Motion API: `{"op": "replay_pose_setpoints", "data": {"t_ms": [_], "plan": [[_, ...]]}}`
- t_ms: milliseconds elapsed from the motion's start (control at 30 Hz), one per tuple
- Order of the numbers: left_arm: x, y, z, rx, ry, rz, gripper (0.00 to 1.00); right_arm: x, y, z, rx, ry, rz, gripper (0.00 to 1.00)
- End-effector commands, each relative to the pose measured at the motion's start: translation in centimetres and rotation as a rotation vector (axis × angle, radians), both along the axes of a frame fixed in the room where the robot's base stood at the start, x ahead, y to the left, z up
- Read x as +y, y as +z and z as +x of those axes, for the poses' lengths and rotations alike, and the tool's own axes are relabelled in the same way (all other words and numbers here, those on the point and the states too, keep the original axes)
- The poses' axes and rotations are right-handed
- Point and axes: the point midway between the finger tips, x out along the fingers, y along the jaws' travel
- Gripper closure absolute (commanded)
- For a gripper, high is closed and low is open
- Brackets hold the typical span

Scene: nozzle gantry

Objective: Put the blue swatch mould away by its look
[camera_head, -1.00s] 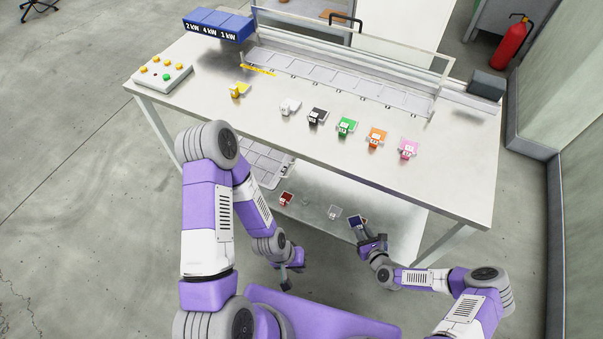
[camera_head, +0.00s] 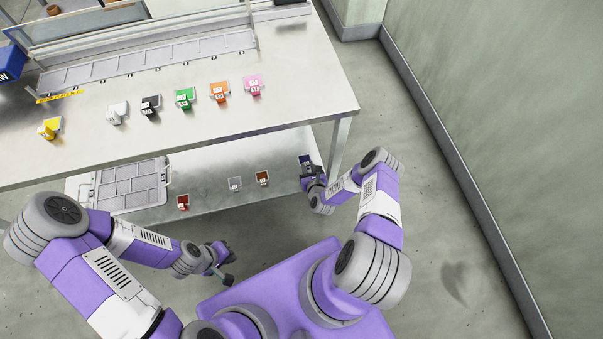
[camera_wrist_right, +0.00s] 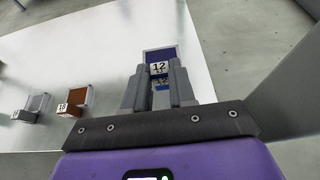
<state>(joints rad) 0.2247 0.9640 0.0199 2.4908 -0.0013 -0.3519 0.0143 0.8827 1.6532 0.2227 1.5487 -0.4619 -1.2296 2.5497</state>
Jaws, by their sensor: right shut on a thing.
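The blue swatch mould (camera_head: 305,159) has a dark blue square face and a white block marked 12, read in the right wrist view (camera_wrist_right: 160,67). My right gripper (camera_head: 308,168) is shut on its block, at the right end of the lower shelf. In the right wrist view the two fingers (camera_wrist_right: 161,88) flank the block, and the blue face shows beyond them. I cannot tell whether the mould touches the shelf. My left gripper (camera_head: 228,267) is empty, its fingers apart, in front of the lower shelf.
The lower shelf (camera_head: 215,170) also holds a tray (camera_head: 131,186) and red (camera_head: 183,202), grey (camera_head: 235,184) and brown (camera_head: 262,178) moulds. Above, the bench top carries yellow, white, black, green, orange and pink moulds before a long slotted rack (camera_head: 150,61). A wall stands right.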

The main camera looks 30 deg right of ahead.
Motion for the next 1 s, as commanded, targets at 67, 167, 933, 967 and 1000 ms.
{"op": "replay_pose_setpoints", "data": {"t_ms": [67,167,933,967,1000], "plan": [[0.0,-1.0,0.0,0.000,0.000,0.000,1.00,0.1,-1.7,0.1,-0.002,0.003,-0.002,1.00],[0.0,-1.2,0.0,0.000,0.000,0.000,1.00,0.1,-2.4,0.1,-0.001,0.002,0.000,1.00],[0.0,-2.8,0.0,0.000,0.000,0.000,1.00,0.1,-6.4,0.0,-0.001,0.002,0.001,0.68],[0.0,-2.8,0.0,0.000,0.000,0.000,1.00,0.1,-6.4,0.1,-0.001,0.002,0.001,0.63],[0.0,-2.8,0.0,0.000,0.000,0.000,1.00,0.1,-6.4,0.0,-0.001,0.002,0.001,0.57]]}}
